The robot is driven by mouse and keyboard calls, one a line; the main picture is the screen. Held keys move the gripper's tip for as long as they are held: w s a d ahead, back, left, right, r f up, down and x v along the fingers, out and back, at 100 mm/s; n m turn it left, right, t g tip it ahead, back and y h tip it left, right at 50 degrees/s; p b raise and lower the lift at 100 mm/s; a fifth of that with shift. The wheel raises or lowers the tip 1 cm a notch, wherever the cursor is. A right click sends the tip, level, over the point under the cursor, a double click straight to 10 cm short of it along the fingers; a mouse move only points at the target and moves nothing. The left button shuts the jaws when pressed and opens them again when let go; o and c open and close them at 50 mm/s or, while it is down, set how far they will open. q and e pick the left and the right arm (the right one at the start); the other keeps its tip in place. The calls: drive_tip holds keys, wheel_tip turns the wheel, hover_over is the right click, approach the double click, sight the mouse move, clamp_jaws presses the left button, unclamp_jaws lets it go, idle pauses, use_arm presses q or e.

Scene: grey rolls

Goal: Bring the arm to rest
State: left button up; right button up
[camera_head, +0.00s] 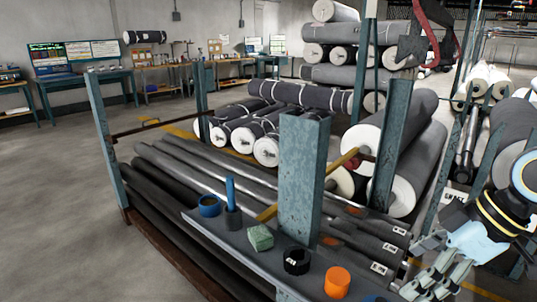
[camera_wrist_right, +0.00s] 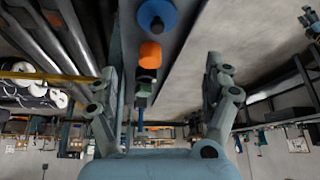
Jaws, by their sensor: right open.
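My right gripper (camera_head: 432,284) is at the lower right of the head view, at the end of my right arm, to the right of the narrow grey shelf. It also shows in the right wrist view (camera_wrist_right: 160,72), with its two fingers spread wide apart. Nothing is between the fingers; the small items on the shelf show beyond them.
A steel post (camera_head: 304,180) rises behind. Dark rolls (camera_head: 190,180) fill the rack. Open floor lies left.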

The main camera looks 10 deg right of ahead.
drive_tip(key=w+a+r+n+t+y, duration=0.35)
drive_tip(key=a+r+t+y, duration=0.45)
drive_tip(key=a+r, duration=0.55)
drive_tip(key=w+d+r+m+t+h, duration=0.2)
drive_tip(key=d+r+m+t+h, duration=0.2)
drive_tip(key=d+r+m+t, duration=0.4)
drive_tip(key=d+f+m+h, duration=0.2)
drive_tip(key=d+m+h, duration=0.45)
drive_tip(key=h, duration=0.35)
drive_tip(key=s+d+f+m+g+h, duration=0.2)
drive_tip(key=s+d+f+g+h, duration=0.3)
drive_tip(key=f, duration=0.4)
drive_tip(key=s+a+f+n+g+y, duration=0.1)
drive_tip(key=s+a+f+g+y, duration=0.1)
drive_tip(key=s+a+f+g, duration=0.3)
drive_tip(key=s+a+f+n+g+y, duration=0.1)
drive_tip(key=s+f+g+y, duration=0.1)
drive_tip(key=s+f, duration=0.3)
drive_tip(key=s+a+f+n+g+y, duration=0.1)
drive_tip(key=s+a+f+g+y, duration=0.2)
drive_tip(key=s, duration=0.4)
drive_tip(key=s+d+f+g+h+b, duration=0.1)
drive_tip(key=d+f, duration=0.1)
drive_tip(key=f, duration=1.2)
drive_tip(key=s+d+f+g+b, duration=0.1)
drive_tip(key=f+b, duration=0.1)
drive_tip(key=f, duration=1.3)
drive_tip(key=s+d+f+g+b, duration=0.1)
drive_tip(key=s+f+b, duration=0.1)
drive_tip(key=s+f, duration=1.6)
